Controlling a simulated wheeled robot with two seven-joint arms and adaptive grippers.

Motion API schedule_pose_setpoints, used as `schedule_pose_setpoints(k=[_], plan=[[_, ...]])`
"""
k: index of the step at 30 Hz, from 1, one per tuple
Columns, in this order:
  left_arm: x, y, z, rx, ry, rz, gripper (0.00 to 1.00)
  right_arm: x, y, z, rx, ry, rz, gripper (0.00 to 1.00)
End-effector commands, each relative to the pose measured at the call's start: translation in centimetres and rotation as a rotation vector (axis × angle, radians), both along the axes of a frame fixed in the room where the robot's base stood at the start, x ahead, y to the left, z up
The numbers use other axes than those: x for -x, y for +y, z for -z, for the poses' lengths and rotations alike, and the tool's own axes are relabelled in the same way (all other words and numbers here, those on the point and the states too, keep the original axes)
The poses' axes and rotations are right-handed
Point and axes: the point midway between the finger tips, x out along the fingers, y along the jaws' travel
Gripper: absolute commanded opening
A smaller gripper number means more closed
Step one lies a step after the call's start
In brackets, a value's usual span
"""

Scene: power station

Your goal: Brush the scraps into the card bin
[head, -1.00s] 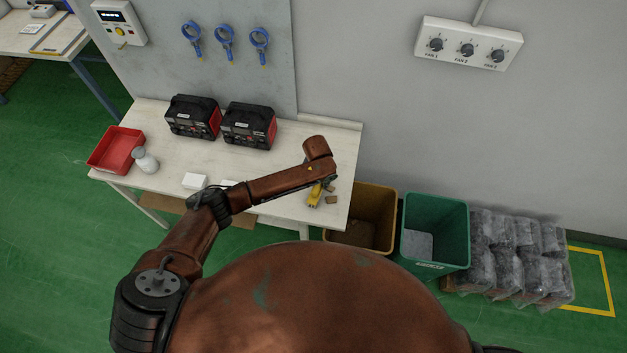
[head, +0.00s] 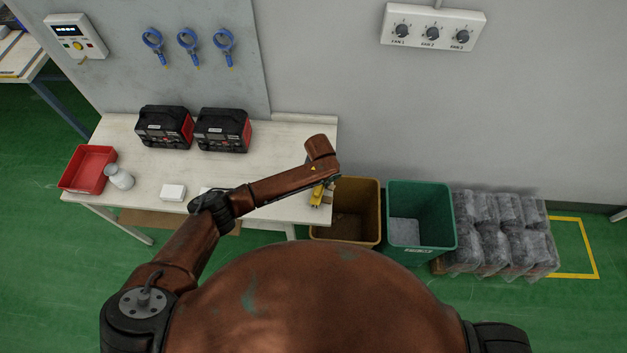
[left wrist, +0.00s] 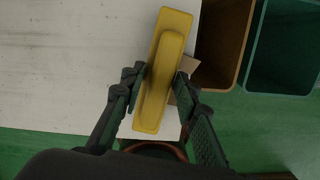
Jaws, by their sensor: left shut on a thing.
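My left gripper (left wrist: 160,82) is shut on a yellow brush (left wrist: 164,70), a long block with a raised handle. In the head view the brush (head: 318,194) is at the table's right end, partly under my arm. Brown scraps (left wrist: 188,74) show beside the brush at the table's right edge, partly hidden by the brush and a finger. An ochre bin (head: 370,200) stands on the floor just beyond that edge; it also shows in the left wrist view (left wrist: 228,40). A green bin (head: 448,215) stands to its right. Their labels are unreadable. My right gripper is not in view.
The table (head: 270,150) holds two black-and-red units (head: 222,130), a red tray (head: 88,170), a pale bottle (head: 119,177) and a white box (head: 173,192). Wrapped grey bundles (head: 500,235) sit on the floor right of the bins.

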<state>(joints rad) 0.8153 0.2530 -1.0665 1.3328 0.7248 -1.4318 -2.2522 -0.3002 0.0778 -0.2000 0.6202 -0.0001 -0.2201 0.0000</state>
Motion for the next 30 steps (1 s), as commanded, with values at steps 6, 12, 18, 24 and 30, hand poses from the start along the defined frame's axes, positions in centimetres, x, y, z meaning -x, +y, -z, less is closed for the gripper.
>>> schedule_pose_setpoints(k=[6, 12, 18, 24, 30], plan=[[0.0, -1.2, 0.0, 0.000, -0.001, 0.002, 0.11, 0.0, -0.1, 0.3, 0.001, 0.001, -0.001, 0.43], [0.1, -3.0, 0.1, 0.000, -0.001, 0.002, 0.11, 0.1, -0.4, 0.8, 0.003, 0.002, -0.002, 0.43], [0.2, -4.9, 0.1, 0.001, 0.000, 0.003, 0.11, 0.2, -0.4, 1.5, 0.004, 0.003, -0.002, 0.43], [0.3, -6.4, 0.0, 0.000, 0.000, 0.001, 0.11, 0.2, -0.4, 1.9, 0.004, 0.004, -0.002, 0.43], [0.3, -6.6, 0.0, 0.000, 0.000, 0.000, 0.11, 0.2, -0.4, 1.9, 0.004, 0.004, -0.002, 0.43]])
